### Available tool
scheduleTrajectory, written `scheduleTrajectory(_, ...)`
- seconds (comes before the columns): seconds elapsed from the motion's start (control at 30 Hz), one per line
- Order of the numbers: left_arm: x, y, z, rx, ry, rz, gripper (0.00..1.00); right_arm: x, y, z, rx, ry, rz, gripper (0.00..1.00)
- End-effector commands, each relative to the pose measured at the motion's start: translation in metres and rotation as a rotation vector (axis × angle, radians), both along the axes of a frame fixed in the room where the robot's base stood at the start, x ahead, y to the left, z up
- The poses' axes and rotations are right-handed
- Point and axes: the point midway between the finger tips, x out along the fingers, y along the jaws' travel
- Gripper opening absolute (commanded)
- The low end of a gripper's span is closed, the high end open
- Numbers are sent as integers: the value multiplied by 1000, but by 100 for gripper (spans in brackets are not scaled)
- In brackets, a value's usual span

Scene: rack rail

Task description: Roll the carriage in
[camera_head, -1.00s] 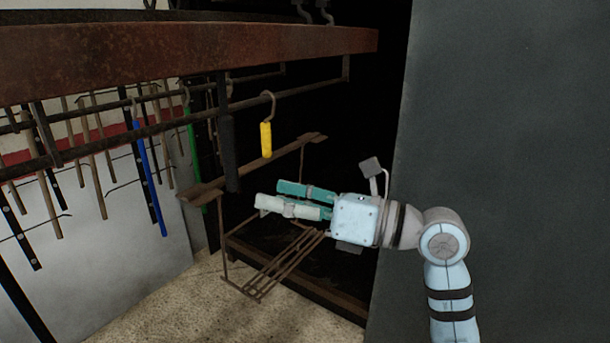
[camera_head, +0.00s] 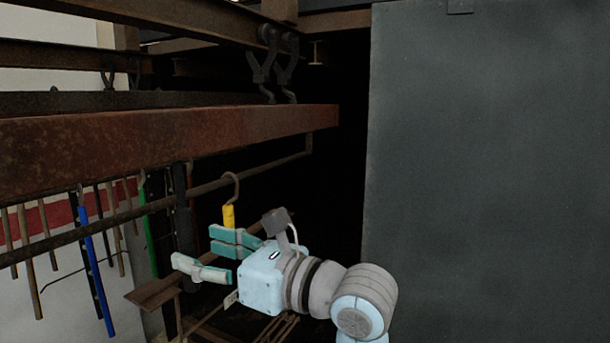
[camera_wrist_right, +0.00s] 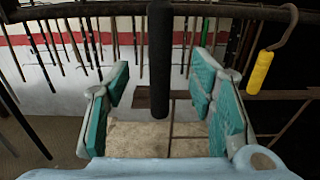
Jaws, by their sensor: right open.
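The carriage is a rusty red-brown beam (camera_head: 170,150) hung by dark hooks and rollers (camera_head: 275,60) under an overhead rail (camera_head: 190,22). A thin bar (camera_head: 225,182) runs below the beam. A black handle (camera_head: 186,225) hangs from the bar; in the right wrist view the black handle (camera_wrist_right: 160,60) hangs upright between the spread fingers, apart from both. My right gripper (camera_head: 194,251) is open around or just in front of it; depth is hard to tell. My left gripper is not in view.
A yellow-handled hook (camera_head: 229,215) hangs on the bar close behind the right gripper. Blue (camera_head: 97,270) and green (camera_head: 150,240) rods hang to the left among several thin rods. A large dark grey panel (camera_head: 490,170) stands at the right, beside a dark opening (camera_head: 340,150).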

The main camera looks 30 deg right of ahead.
Motion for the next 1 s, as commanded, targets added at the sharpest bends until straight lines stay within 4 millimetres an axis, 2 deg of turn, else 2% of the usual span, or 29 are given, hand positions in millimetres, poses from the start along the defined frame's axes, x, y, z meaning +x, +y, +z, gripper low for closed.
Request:
scheduleTrajectory(0.5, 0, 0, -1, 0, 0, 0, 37, 22, 15, 0, 2, 1, 4, 50)
scheduleTrajectory(0.73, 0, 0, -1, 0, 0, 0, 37, 23, 15, 0, 0, 0, 3, 50)
scheduleTrajectory(1.0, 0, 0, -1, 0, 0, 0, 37, 23, 15, 0, 0, 0, 3, 7)
